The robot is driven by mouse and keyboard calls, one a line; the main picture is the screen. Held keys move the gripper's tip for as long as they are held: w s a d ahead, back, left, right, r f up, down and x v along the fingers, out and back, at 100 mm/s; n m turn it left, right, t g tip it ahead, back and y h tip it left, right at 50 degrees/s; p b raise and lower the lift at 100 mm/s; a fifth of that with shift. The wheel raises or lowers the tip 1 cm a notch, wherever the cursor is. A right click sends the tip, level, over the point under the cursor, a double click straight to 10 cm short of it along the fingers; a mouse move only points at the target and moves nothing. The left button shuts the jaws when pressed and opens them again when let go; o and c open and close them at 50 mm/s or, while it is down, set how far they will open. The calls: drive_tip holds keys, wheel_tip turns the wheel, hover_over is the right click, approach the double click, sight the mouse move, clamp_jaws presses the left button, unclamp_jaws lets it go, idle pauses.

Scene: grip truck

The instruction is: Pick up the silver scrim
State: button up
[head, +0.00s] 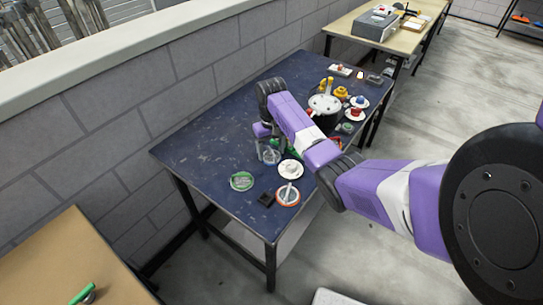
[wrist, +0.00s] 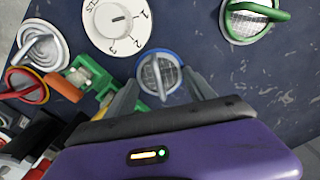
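A round scrim with a pale silver-white rim and an upright handle (wrist: 40,44) lies at the upper left of the wrist view. I cannot pick it out for sure in the head view, where my arm covers part of the table. My gripper (wrist: 160,88) is open, its two fingers apart and pointing at the table. A blue-rimmed mesh scrim (wrist: 158,72) shows between and just beyond the fingertips; I see no grip on it. In the head view my gripper (head: 268,143) hangs over the table next to the blue-rimmed scrim (head: 271,156).
A green-rimmed scrim (wrist: 255,18), a white numbered dial (wrist: 117,20), a red-rimmed scrim (wrist: 25,86) and green clamp-like parts (wrist: 88,75) surround my gripper. The dark blue table (head: 205,150) is bare on its left. A grey block wall (head: 120,120) runs behind it.

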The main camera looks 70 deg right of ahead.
drive_tip(key=shift+c, duration=0.8)
drive_tip(key=shift+r, duration=0.15)
